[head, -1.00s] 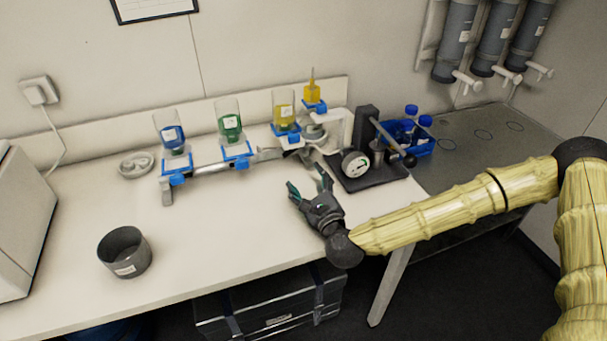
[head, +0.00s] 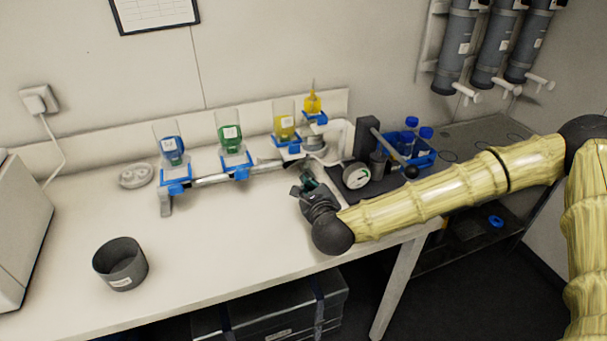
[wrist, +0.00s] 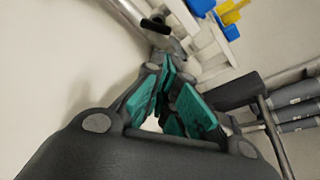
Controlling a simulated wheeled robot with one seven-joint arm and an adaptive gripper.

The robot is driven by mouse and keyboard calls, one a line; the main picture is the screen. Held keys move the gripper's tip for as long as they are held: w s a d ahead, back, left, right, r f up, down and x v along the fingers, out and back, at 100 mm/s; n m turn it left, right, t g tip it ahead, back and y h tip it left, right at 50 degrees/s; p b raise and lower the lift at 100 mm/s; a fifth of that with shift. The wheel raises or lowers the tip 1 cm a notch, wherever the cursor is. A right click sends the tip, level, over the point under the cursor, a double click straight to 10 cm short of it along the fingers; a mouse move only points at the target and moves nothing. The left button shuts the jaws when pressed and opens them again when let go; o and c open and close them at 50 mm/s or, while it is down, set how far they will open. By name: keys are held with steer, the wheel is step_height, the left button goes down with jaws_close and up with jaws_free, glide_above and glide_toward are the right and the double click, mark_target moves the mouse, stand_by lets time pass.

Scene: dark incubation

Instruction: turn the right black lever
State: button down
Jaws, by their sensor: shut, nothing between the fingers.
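My gripper (head: 308,186) is over the bench, just left of the gauge and the black press stand, its fingers pointing to the back. It is shut and empty; its teal finger pads show in the wrist view (wrist: 172,88). Beyond the fingertips there, a short black lever (wrist: 154,26) sits at the end of a metal pipe (wrist: 126,14). In the head view the metal pipe rail (head: 212,180) runs behind my gripper, and the lever on it is too small to make out. I see no clear contact with the lever.
A round white gauge (head: 356,176) and a press stand (head: 366,140) with a ball-ended arm are close right of my gripper. Blue, green and yellow bottles (head: 284,124) stand along the rail. A dark cup (head: 120,264) is at front left. The bench's middle is clear.

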steer(key=shift+w, duration=0.3)
steer(key=p+x, duration=0.3)
steer(key=x, duration=0.6)
steer(key=shift+w+f, duration=0.15)
steer(key=shift+f, duration=0.05)
